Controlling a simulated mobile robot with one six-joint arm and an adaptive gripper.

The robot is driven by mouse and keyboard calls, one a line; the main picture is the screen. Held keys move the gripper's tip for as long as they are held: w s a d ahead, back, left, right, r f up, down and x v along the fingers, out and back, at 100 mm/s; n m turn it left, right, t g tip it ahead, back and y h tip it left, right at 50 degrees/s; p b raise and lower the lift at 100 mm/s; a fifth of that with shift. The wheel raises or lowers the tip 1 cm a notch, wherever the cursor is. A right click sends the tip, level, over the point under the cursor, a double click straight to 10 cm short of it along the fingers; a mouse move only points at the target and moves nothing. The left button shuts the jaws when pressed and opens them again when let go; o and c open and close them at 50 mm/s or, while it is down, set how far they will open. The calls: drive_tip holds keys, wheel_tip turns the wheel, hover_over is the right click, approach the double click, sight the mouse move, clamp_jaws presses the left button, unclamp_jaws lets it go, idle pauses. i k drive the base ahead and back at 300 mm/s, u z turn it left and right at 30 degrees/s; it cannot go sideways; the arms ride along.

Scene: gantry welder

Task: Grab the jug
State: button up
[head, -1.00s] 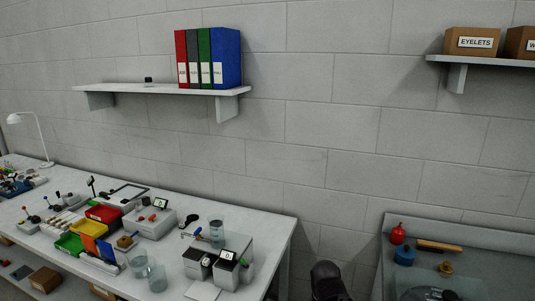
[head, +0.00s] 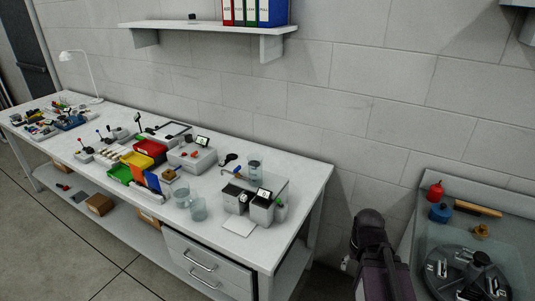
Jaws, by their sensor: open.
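Two clear glass vessels stand side by side near the front edge of the white workbench (head: 125,225): a left one (head: 181,197) and a right one (head: 198,211). A third clear cylinder (head: 254,170) stands farther back, behind a small grey and black machine (head: 248,206). I cannot tell which of these is the jug; handles or spouts are too small to make out. My dark arm shows at the bottom, right of the bench and well apart from the vessels. The fingers of my gripper do not show.
Red, yellow and green trays (head: 134,160) sit left of the vessels. A drawer unit (head: 205,268) is under the bench's right end. A side table (head: 490,240) with a dark round fixture (head: 468,274) stands at right. The floor at front left (head: 60,250) is clear.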

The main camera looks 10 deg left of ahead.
sight(182, 198)
drive_tip(key=u, duration=1.15)
drive_tip(key=k, duration=0.65)
drive_tip(key=u, duration=0.5)
drive_tip(key=i, duration=1.1)
drive_tip(key=u, duration=0.1)
